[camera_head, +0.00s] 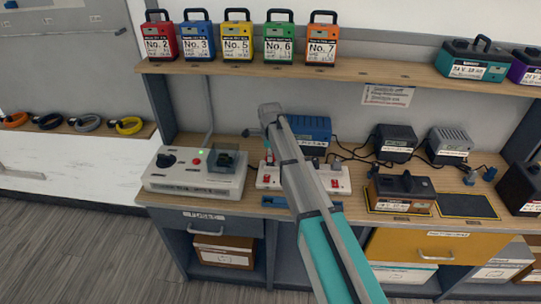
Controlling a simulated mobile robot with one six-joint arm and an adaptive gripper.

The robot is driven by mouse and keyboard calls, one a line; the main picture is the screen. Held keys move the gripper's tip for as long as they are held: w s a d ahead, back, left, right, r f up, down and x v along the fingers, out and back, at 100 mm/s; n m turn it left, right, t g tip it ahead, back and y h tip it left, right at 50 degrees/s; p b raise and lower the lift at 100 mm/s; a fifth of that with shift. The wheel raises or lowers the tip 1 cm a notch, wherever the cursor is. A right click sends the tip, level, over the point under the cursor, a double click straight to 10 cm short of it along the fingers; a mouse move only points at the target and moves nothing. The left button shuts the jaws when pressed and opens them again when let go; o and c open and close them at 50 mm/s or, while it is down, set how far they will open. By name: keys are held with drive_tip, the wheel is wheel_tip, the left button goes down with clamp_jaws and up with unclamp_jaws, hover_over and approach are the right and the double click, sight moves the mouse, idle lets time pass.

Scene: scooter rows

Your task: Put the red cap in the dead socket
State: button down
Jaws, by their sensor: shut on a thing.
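My arm reaches up across the middle of the view to its wrist, above a white socket strip (344,188) on the bench. My gripper (269,150) is small and partly hidden by the wrist and arm, beside the left end of the strip. It is shut on a small red thing that looks like the red cap (269,158), just above the strip. Red spots that look like switches (335,183) show on the strip. The arm covers its middle. I cannot tell which socket is dead.
A white tester box (190,185) with a green light stands left of the strip. A blue charger (311,130), black charger (396,141) and grey charger (449,144) with cables stand behind and right. Numbered packs (238,38) line the shelf above. An orange-black battery (400,193) sits right.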

drive_tip(key=shift+f+b, duration=1)
idle(0.8)
drive_tip(key=shift+c, duration=1.7)
unclamp_jaws()
drive_tip(key=shift+r, duration=0.2)
wheel_tip(320, 180, up, 9)
drive_tip(key=p, duration=0.9)
drive_tip(key=shift+p, duration=0.3)
drive_tip(key=s+d, duration=0.4)
drive_tip(key=s, duration=1)
drive_tip(key=s+d+r, duration=0.1)
drive_tip(key=s+d, duration=0.3)
drive_tip(key=s, duration=0.9)
drive_tip(key=shift+s+p, duration=0.35)
drive_tip(key=shift+p, duration=0.1)
drive_tip(key=shift+d, duration=0.15)
